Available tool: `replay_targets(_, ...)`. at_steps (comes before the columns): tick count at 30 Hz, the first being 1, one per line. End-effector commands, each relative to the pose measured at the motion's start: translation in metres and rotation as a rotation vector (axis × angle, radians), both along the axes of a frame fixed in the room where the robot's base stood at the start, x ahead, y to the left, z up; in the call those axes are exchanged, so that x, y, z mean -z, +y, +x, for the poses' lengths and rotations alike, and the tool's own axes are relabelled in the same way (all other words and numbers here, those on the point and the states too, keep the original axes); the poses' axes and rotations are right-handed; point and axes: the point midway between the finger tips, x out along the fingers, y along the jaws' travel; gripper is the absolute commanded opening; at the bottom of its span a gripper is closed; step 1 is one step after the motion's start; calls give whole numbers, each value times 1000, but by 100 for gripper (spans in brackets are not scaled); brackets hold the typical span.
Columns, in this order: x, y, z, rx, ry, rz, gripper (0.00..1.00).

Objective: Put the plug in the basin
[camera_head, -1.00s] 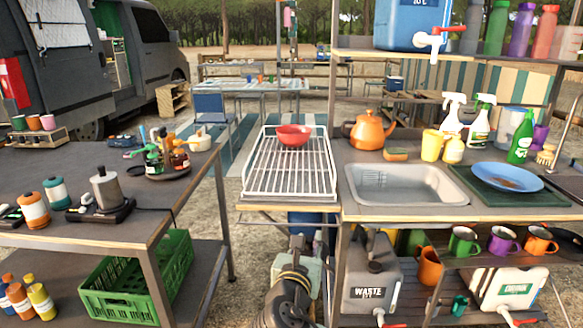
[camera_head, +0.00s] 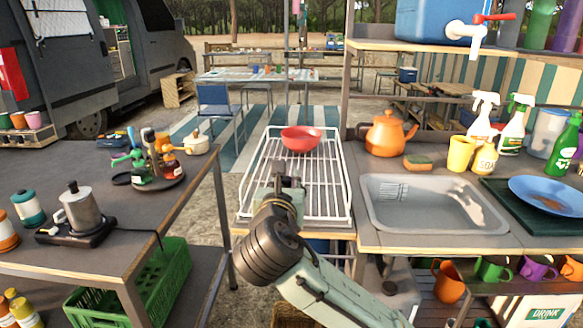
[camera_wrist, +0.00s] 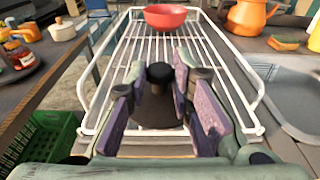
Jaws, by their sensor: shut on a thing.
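My gripper (camera_head: 288,180) is over the front of the white wire rack, left of the basin. In the wrist view, my gripper (camera_wrist: 160,100) is shut on the plug (camera_wrist: 153,115), a dark round disc with a black knob, held between the purple-padded fingers. In the head view the plug cannot be told apart from the dark gripper parts. The basin (camera_head: 425,210) is a grey sink set in the counter at the right, and its inside looks empty. Its left edge (camera_wrist: 285,100) shows at the right of the wrist view.
A red bowl (camera_head: 301,138) stands at the back of the wire rack (camera_head: 345,190). An orange kettle (camera_head: 385,135), a sponge (camera_head: 417,162), a yellow cup (camera_head: 460,154) and bottles stand behind the basin. A blue plate (camera_head: 548,196) lies right of it. The space above the basin is clear.

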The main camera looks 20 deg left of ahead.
Motion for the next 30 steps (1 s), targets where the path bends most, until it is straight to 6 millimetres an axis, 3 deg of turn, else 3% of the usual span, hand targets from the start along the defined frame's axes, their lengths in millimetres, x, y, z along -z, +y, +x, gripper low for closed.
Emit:
replay_targets(9, 6, 32, 81, 3, 3, -2, 0)
replay_targets(15, 10, 47, 117, 2, 1, -2, 0)
replay_targets(20, 15, 50, 126, 2, 2, -1, 0)
replay_targets(27, 45, 50, 126, 2, 3, 0, 0)
replay_targets(30, 48, 50, 126, 2, 0, 0, 0)
